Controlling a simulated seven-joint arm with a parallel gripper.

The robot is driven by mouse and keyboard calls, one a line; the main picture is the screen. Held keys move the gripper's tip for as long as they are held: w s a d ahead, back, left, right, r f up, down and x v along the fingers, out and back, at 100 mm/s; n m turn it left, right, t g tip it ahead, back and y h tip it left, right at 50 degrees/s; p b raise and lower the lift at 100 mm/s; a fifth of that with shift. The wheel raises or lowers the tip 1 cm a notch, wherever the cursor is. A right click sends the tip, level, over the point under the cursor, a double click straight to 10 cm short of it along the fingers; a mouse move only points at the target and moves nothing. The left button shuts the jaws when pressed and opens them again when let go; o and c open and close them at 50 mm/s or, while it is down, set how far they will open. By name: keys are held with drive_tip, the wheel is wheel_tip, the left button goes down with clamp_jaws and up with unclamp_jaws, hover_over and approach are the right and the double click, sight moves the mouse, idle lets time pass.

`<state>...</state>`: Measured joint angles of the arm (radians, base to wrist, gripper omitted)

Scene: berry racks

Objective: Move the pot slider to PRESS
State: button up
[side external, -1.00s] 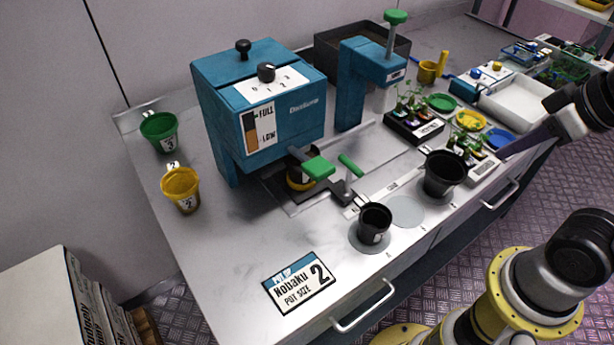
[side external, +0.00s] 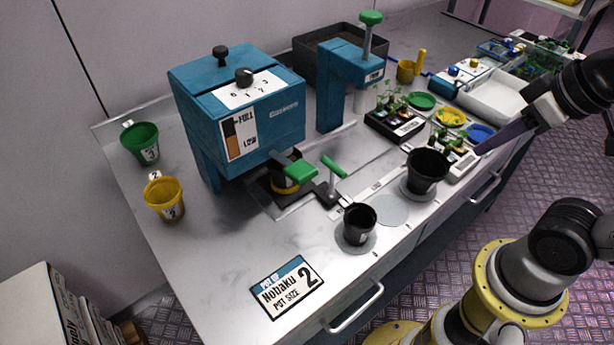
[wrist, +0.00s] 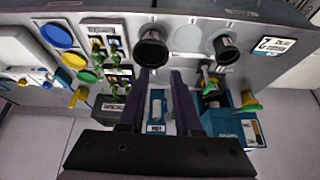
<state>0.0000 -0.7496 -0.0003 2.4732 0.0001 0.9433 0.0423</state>
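The pot slider has a black base (side external: 327,193) with an upright green T-handle (side external: 334,166). It sits on the rail at the front of the blue dispenser (side external: 240,115). A dark pot with a yellow band (side external: 285,182) stands under the dispenser, partly hidden by the dispenser's green lever (side external: 300,170). The blue press (side external: 332,85), with a green knob on top, stands further along the rail to the right. My gripper (wrist: 160,75) is open and empty in the wrist view, with the press visible between its purple fingers. In the side view a purple finger (side external: 505,136) shows at right, well apart from the slider.
Two black pots (side external: 359,224) (side external: 427,170) stand along the front edge. A seedling tray (side external: 396,127) sits right of the press. Green (side external: 140,142) and yellow (side external: 164,200) pots stand at left. The counter around the size sign (side external: 287,287) is mostly clear.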

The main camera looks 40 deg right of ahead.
drive_tip(key=shift+o, duration=0.8)
drive_tip(key=w+a+r, duration=0.1)
drive_tip(key=w+r, duration=0.3)
drive_tip(key=r, duration=0.1)
drive_tip(key=shift+w+a+g, duration=0.15)
drive_tip(key=shift+w+g, duration=0.2)
drive_tip(key=shift+g, duration=0.05)
drive_tip(key=n+g, duration=0.2)
drive_tip(key=g, duration=0.3)
hover_over(333, 164)
wheel_tip(333, 164, down, 6)
wheel_tip(333, 164, down, 13)
drive_tip(key=shift+f, duration=0.1)
clamp_jaws()
